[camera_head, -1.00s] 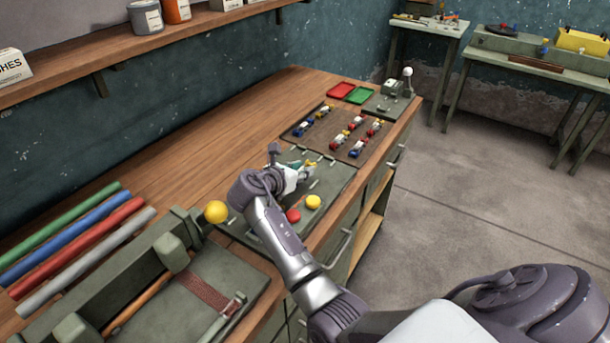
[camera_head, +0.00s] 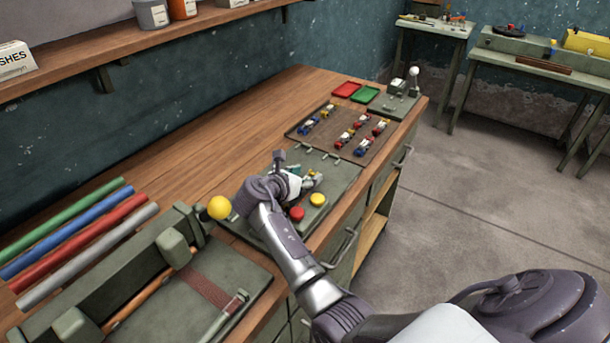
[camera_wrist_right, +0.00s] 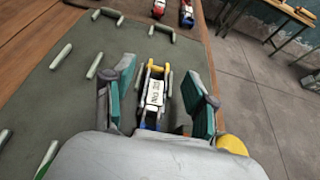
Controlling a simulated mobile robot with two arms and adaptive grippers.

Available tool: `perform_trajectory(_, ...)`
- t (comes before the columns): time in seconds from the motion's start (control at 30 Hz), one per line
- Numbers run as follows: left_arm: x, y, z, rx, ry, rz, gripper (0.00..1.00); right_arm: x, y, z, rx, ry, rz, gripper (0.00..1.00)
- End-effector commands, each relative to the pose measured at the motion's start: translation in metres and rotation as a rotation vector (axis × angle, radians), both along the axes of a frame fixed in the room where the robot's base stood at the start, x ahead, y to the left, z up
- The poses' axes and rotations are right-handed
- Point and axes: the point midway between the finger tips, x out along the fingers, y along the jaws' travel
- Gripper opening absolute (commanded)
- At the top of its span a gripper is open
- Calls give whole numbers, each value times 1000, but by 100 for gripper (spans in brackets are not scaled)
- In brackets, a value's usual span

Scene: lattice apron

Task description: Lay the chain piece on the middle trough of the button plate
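The chain piece (camera_wrist_right: 153,93), with a yellow end, a white labelled middle and a blue end, lies on the button plate (camera_wrist_right: 70,90) in the right wrist view. My right gripper (camera_wrist_right: 158,98) is open, with its teal fingers on either side of the piece and visible gaps between. Short grey rails stand on the plate around it; the trough under the piece is largely hidden, so I cannot tell which it is. In the head view, my right gripper (camera_head: 304,180) is low over the green-grey button plate (camera_head: 335,185). My left gripper is not in view.
A red button (camera_head: 297,213) and a yellow button (camera_head: 317,199) stand near the plate's front edge. A brown tray (camera_head: 318,143) with several chain pieces lies beyond. A yellow ball knob (camera_head: 219,207) is left of the plate. The wooden bench (camera_head: 215,135) behind is clear.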

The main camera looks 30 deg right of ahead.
Motion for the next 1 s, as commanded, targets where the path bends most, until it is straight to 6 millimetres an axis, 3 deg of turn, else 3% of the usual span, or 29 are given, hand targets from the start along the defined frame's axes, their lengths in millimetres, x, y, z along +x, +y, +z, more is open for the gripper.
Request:
perform_trajectory(0.37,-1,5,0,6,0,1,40,0,0,6,1,0,0,60)
perform_trajectory(0.8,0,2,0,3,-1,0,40,1,0,84,0,-3,0,60)
perform_trajectory(1.0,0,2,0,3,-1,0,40,0,0,99,0,0,0,60)
